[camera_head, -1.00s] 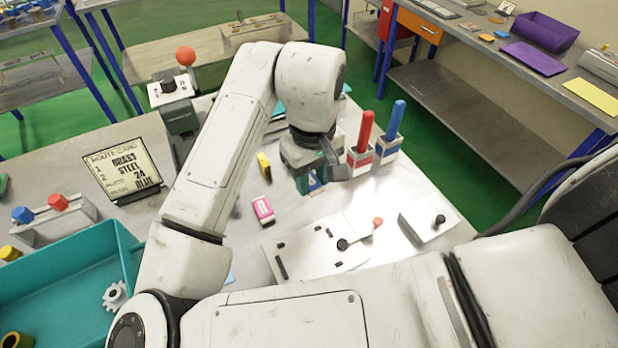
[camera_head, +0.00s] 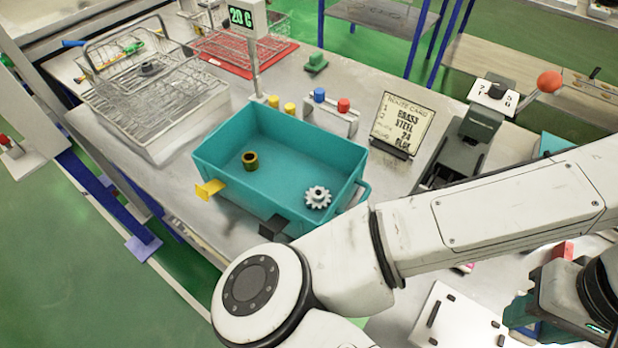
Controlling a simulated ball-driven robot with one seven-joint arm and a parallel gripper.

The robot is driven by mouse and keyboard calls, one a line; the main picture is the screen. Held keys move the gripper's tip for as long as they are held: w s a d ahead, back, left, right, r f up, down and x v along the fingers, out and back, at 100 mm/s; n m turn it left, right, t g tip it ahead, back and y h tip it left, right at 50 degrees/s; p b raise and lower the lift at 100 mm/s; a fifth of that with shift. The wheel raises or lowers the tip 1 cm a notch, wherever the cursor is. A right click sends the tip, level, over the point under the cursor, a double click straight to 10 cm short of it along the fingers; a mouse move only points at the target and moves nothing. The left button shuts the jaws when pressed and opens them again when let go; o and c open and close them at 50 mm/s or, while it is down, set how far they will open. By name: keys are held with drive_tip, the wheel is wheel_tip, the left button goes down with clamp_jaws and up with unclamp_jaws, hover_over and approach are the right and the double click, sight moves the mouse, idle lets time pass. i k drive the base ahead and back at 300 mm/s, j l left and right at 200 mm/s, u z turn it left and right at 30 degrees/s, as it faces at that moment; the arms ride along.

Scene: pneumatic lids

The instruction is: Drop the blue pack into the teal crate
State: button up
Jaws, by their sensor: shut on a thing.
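The teal crate (camera_head: 238,190) stands in the middle of the head view, open at the top. A brass ring (camera_head: 250,161) and a pale gear (camera_head: 318,198) lie on its floor, well apart. My gripper (camera_head: 532,314) is at the lower right edge of the view, over the bench and well to the right of the crate. It is shut on the blue pack, which showed as a blue patch between its fingers in the earlier view.
My arm crosses the bench at the crate's right. A route card (camera_head: 407,125) stands behind the crate's right end, and a block with blue and red knobs (camera_head: 330,118) behind it. A display post (camera_head: 252,60) and wire baskets (camera_head: 150,100) are at the back left.

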sight(291, 183)
drive_tip(key=i+j, duration=0.2)
drive_tip(key=j, duration=0.15)
drive_tip(key=i+j, duration=0.25)
drive_tip(key=j, duration=0.15)
drive_tip(key=i+j, duration=0.2)
drive_tip(key=j, duration=0.15)
drive_tip(key=u, duration=0.05)
